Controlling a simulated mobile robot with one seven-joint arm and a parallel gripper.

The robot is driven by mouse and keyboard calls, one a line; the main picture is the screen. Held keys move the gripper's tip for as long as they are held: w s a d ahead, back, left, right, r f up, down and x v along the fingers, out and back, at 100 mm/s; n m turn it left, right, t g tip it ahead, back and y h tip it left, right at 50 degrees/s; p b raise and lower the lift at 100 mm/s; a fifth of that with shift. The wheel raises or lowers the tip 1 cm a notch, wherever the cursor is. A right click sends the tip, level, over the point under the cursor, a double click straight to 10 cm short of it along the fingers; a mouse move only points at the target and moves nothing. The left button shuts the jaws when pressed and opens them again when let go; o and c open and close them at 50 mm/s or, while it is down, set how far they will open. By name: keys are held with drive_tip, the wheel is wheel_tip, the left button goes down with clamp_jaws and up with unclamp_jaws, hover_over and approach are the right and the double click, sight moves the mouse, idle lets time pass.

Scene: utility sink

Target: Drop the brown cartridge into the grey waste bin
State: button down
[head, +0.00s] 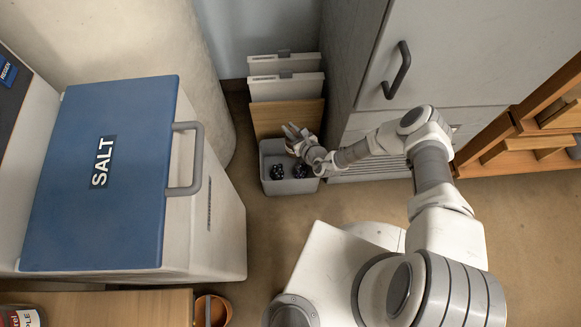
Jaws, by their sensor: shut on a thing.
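The grey waste bin (290,186) stands on the floor below the middle of the head view, with dark items (277,172) lying inside. My gripper (291,132) is over the bin's back part, near its rear edge, with my arm reaching in from the right. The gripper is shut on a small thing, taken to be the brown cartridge. The cartridge cannot be made out clearly; it is small and the brown panel lies behind it.
A brown panel (268,118) and white panels (284,86) lean behind the bin. A grey cabinet (440,50) stands to the right. The salt box with a blue lid (130,205) stands at left. A wooden shelf (530,143) is at far right. Floor in front is open.

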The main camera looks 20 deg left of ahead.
drive_tip(key=shift+f+b, duration=2.6)
drive_tip(key=shift+f, duration=0.25)
drive_tip(key=c, duration=0.7)
unclamp_jaws()
drive_tip(key=p+v, duration=0.6)
drive_tip(key=v, duration=1.1)
drive_tip(key=shift+s+d+r+p, duration=0.1)
drive_tip(key=shift+s+p, duration=0.15)
drive_tip(key=shift+p, duration=0.05)
